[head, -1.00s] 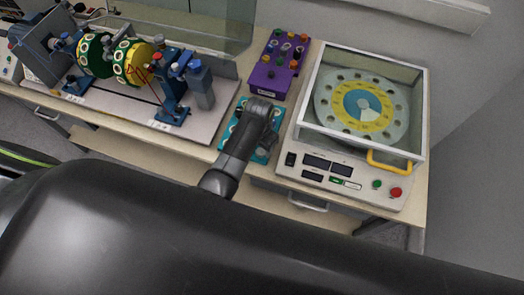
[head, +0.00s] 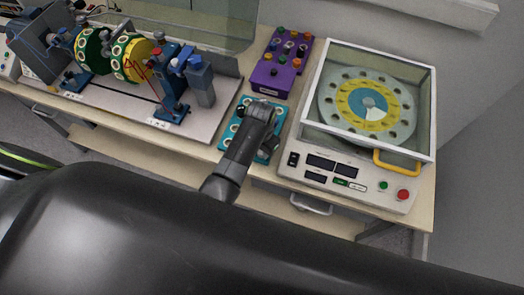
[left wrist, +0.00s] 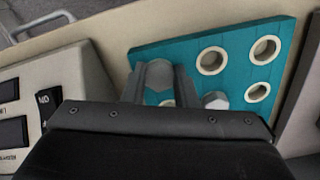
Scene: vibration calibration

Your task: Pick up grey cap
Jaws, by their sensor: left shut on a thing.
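My left gripper (head: 262,112) is over the teal board (head: 236,131), with its jaws pointing down. In the left wrist view the gripper (left wrist: 160,85) is shut on a grey piece, which I take for the grey cap (left wrist: 158,74); it is mostly hidden between the fingers. The teal board (left wrist: 190,52) has several pale-rimmed round holes. A light grey hexagonal piece (left wrist: 215,100) stands on the board just right of the fingers. I cannot tell whether the held piece is clear of the board. My right gripper is not in view.
A white balancing machine (head: 330,185) with a glass cover and yellow handle stands close right of the gripper. A purple box (head: 270,78) with coloured knobs is behind. A rotor rig (head: 130,60) is on the left. The table's front edge is near.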

